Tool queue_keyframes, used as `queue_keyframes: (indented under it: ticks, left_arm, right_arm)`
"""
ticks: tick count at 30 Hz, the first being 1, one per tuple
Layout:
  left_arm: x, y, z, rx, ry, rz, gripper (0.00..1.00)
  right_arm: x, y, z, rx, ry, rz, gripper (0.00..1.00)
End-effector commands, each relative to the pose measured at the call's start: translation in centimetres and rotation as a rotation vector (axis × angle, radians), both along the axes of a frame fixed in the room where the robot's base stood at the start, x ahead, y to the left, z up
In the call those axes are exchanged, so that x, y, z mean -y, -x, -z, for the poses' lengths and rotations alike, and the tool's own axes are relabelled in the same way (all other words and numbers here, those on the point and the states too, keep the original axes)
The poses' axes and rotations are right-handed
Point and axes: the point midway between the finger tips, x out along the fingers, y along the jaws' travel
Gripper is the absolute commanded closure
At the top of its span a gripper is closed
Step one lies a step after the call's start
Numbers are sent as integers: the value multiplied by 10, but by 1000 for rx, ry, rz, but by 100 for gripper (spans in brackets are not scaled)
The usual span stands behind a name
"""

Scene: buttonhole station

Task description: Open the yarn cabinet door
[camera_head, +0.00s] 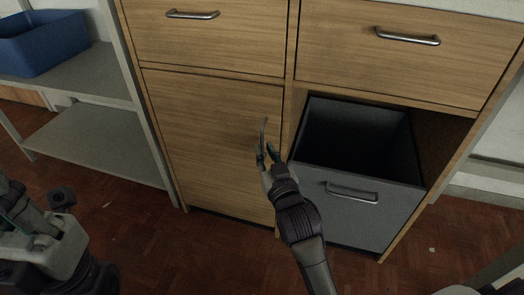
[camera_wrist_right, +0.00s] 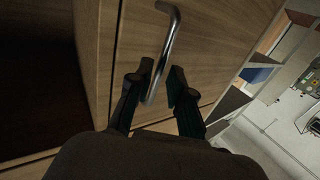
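The yarn cabinet door (camera_head: 205,135) is the wooden panel at the lower left of the cabinet, and it looks shut, flush with its frame. Its upright metal bar handle (camera_head: 263,132) is near the door's right edge. My right gripper (camera_head: 268,152) is at the lower part of this handle. In the right wrist view the handle (camera_wrist_right: 171,42) runs down between the two fingers (camera_wrist_right: 162,72), which stand apart with a gap to the right of the bar. Parts of my left arm show at the lower left of the head view; its fingers cannot be made out clearly.
A grey bin drawer (camera_head: 350,200) stands pulled out right of the door, close to my right arm. Two closed drawers (camera_head: 205,42) and (camera_head: 410,60) are above. A shelf rack (camera_head: 95,145) with a blue crate (camera_head: 42,45) stands left. The floor before the door is clear.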

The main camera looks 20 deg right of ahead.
Motion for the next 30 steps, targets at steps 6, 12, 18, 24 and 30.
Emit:
queue_keyframes:
  ticks: [6, 12, 18, 24, 30]
  left_arm:
    - [1, 2, -4, 34, -2, -2, 100]
    - [1, 2, -6, 41, -3, -2, 100]
    - [1, 2, -6, 40, -3, -2, 100]
    - [1, 2, -6, 41, -3, -2, 100]
    - [1, 2, -6, 41, -3, -1, 100]
  right_arm:
    - [0, -25, 1, 0, 0, 0, 80]
    - [0, -30, 0, -1, 0, 0, 80]
    - [0, -30, 0, -1, 0, 0, 85]
    - [0, -30, 0, -1, 0, 0, 100]
    - [0, -30, 0, -1, 0, 0, 100]
